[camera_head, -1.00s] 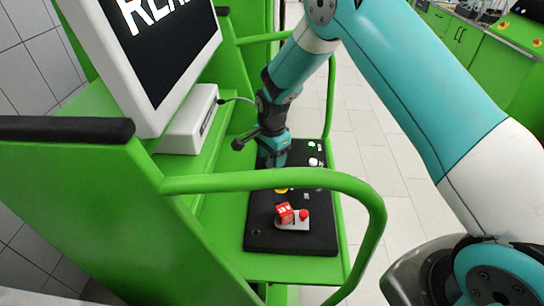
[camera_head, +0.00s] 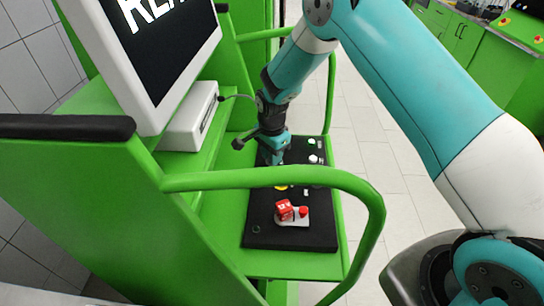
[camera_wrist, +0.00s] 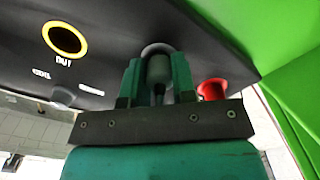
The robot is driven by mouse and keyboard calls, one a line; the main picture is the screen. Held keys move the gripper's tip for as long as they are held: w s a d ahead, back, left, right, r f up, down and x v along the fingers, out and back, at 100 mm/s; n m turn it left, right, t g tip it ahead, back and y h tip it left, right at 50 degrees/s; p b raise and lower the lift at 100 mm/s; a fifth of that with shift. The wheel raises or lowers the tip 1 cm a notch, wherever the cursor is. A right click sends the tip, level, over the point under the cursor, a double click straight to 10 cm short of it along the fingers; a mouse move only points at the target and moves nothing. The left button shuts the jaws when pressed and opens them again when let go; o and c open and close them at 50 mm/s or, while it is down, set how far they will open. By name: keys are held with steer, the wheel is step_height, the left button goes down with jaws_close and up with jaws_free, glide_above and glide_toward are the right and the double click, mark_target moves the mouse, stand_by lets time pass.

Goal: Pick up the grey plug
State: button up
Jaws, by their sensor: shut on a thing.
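The grey plug (camera_wrist: 158,68) shows in the wrist view, upright between the two teal fingers of my gripper (camera_wrist: 157,76). The fingers are shut on its sides. Its far end overlaps a pale round socket (camera_wrist: 157,48) on the black panel; I cannot tell whether it is seated in the socket or clear of it. In the head view my gripper (camera_head: 272,156) points down at the far part of the black panel (camera_head: 262,238), and the plug is hidden there.
A red button (camera_wrist: 212,88) is close to the right finger in the wrist view. A yellow-ringed port (camera_wrist: 65,38) lies to the left. In the head view, a green rail (camera_head: 270,178) crosses before the panel, which holds a red block (camera_head: 285,210). A monitor (camera_head: 160,50) stands left.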

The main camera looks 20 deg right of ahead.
step_height(320, 180, up, 28)
steer(key=b, duration=0.6)
steer(key=shift+f+b, duration=0.2)
steer(key=shift+b, duration=0.2)
